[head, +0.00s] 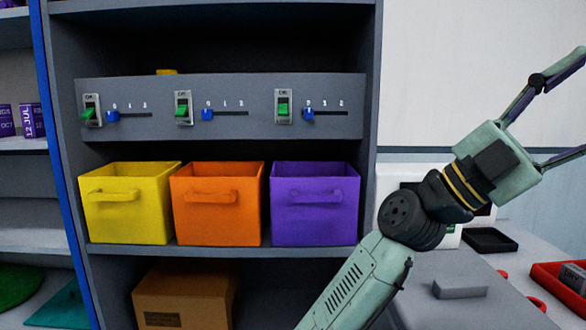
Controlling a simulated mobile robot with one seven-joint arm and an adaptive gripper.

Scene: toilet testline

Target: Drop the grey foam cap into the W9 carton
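My gripper (573,102) is at the upper right. Its two fingers are spread wide apart, with their tips cut off by the right edge; nothing shows between the visible parts. A flat grey block (460,288) lies on the grey bench below my gripper; I cannot tell whether it is the grey foam cap. A brown cardboard carton (185,292) stands in the lowest visible shelf bay. Its dark label is too small to read, so I cannot tell whether it is W9.
Yellow (128,210), orange (216,212) and purple (315,212) bins fill the shelf above the carton, under a switch panel (240,135). A black tray (490,240) and a red bin (562,288) with grey contents are on the bench (430,265).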

